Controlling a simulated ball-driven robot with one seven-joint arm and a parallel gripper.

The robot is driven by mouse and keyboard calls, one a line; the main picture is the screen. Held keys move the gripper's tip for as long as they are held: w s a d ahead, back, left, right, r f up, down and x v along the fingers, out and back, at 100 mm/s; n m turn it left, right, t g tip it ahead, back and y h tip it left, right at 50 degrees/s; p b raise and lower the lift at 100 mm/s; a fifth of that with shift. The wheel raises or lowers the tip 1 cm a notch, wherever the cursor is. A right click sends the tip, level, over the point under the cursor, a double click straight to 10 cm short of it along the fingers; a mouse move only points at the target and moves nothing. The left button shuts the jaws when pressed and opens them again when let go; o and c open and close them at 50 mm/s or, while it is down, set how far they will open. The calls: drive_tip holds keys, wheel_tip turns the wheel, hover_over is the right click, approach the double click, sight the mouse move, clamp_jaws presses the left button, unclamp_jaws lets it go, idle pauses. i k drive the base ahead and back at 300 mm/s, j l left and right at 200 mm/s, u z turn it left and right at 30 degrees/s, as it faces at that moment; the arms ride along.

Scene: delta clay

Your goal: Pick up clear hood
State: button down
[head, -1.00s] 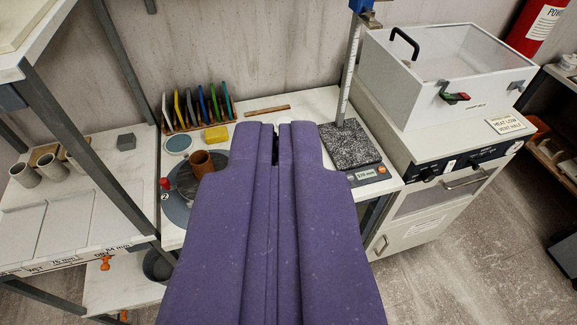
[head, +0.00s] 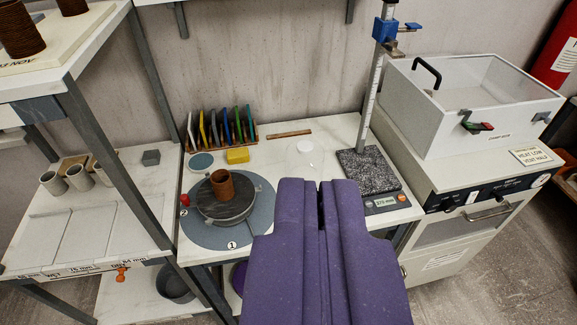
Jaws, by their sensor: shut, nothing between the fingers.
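What looks like the clear hood (head: 405,110) is a boxy cover with pale walls and a see-through top, at the upper right of the head view. My purple gripper (head: 321,188) is shut and empty. It appears over the front of the workbench, to the left of the hood and apart from it.
A height gauge with a stone base (head: 369,172) stands between my gripper and the hood. A brown cylinder (head: 223,184) stands on a dark round wheel (head: 228,211) at left. Upright coloured tools (head: 222,125) stand behind it. A shelf post (head: 155,125) rises at left.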

sight(304, 159)
drive_tip(key=i+u, duration=0.15)
drive_tip(key=i, duration=0.45)
drive_tip(key=i+l+u, duration=0.15)
drive_tip(key=i, duration=0.45)
drive_tip(key=i+l+u, duration=0.15)
drive_tip(key=i, duration=0.4)
